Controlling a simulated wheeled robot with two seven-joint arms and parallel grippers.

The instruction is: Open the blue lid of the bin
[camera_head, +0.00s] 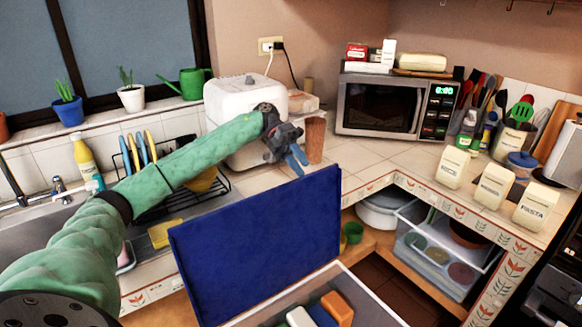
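The blue lid (255,245) is a large flat panel standing nearly upright in the lower middle of the head view. Below and in front of it is the pale rim of the bin (372,296), with its inside exposed. My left gripper (298,161) is beyond the lid's top edge, over the counter by the white appliance. Its blue fingertips point down and right, apart from the lid in the picture, with nothing seen in them. They are too small to tell if they are parted. My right gripper is out of view.
Inside the bin are an orange block (337,308), a blue one and a white one. A white appliance (243,105) and a brown cup (315,140) stand close to my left gripper. A dish rack (172,195) sits under my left arm. A microwave (395,105) stands behind.

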